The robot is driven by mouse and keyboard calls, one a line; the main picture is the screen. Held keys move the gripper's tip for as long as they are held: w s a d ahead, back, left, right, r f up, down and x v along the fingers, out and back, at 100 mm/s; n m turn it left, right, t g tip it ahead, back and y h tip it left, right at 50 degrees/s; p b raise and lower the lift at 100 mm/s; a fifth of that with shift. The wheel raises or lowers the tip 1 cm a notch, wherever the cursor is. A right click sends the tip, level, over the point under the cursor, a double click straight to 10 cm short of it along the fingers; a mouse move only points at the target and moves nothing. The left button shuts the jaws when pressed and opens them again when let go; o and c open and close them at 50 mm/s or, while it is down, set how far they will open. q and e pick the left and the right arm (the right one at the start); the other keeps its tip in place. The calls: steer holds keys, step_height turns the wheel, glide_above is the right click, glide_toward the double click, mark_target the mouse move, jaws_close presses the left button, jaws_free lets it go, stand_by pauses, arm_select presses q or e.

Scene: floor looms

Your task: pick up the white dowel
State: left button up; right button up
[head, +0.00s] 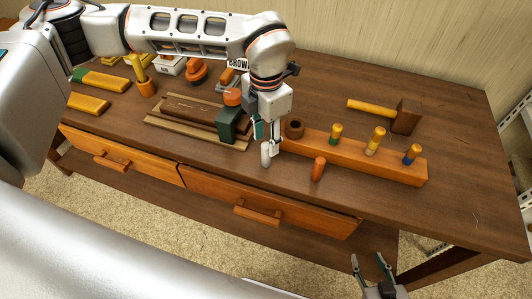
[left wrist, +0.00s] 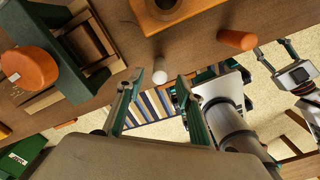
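The white dowel (head: 266,154) stands near the table's front edge, left of the orange dowel. In the left wrist view the white dowel (left wrist: 159,77) shows nearly end-on, in the gap between the fingertips. My left gripper (head: 266,136) is just above and behind it, pointing down. Its fingers (left wrist: 161,78) are spread apart with no visible contact; how far the dowel reaches between them is unclear. My right gripper (head: 367,262) is open and empty in front of the table; it also shows in the left wrist view (left wrist: 274,52).
An orange dowel (head: 318,168) stands right of the white one. Behind is a wooden peg block (head: 400,168) with several coloured pegs and a dark round hole piece (head: 294,130). A mallet (head: 405,117) lies behind. A green-and-orange plane (head: 229,122) stands close left of my left gripper.

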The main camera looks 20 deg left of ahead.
mark_target(267, 144)
arm_select(q)
steer(key=shift+w+f, duration=0.1)
steer(key=shift+f, duration=1.6)
steer(key=c, duration=1)
steer(key=shift+r, duration=0.2)
